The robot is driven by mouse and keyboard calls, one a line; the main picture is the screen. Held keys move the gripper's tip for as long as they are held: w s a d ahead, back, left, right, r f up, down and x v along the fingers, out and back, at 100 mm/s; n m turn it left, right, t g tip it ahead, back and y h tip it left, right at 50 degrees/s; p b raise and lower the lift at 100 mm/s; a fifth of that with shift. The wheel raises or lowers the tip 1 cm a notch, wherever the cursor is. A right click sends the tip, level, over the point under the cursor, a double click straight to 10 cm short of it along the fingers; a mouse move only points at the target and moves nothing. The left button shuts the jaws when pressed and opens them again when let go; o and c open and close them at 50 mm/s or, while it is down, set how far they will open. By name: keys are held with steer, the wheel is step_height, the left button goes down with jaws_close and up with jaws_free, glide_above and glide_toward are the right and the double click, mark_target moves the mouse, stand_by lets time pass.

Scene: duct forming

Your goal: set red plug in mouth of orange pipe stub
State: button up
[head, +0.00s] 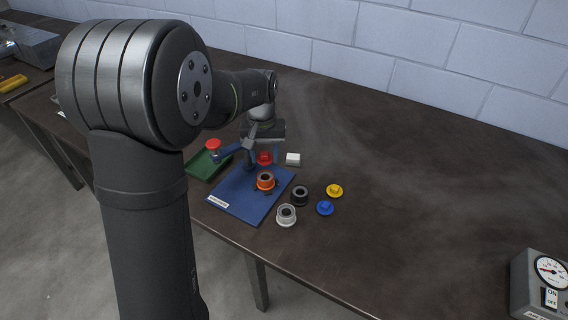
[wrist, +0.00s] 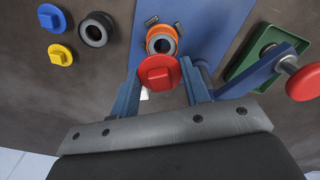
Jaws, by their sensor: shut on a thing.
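My gripper (head: 263,154) is shut on the red plug (head: 264,159). In the wrist view the red plug (wrist: 157,73) sits between the two blue fingertips of my gripper (wrist: 160,80), its raised square grip facing the camera. The orange pipe stub (head: 265,182) stands upright on the blue mat (head: 240,205), its dark mouth open. In the wrist view the orange pipe stub (wrist: 161,34) lies just beyond the plug, which is apart from its mouth. The plug's underside is hidden.
A blue bracket with a red knob (head: 213,144) stands by the green tray (head: 203,168), left of my gripper. A black ring (head: 300,196), a grey ring (head: 286,216), a yellow plug (head: 334,191), a blue plug (head: 325,208) and a white block (head: 293,159) lie nearby. The right of the table is mostly clear.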

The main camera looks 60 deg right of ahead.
mark_target(265, 177)
steer(key=shift+w+f, duration=0.1)
steer(key=shift+w, duration=0.1)
steer(key=shift+f, duration=2.6)
steer(key=o, duration=1)
steer(key=shift+o, duration=0.2)
steer(key=shift+r, duration=0.1)
steer(key=shift+r, duration=3.45)
steer(key=shift+f, duration=0.15)
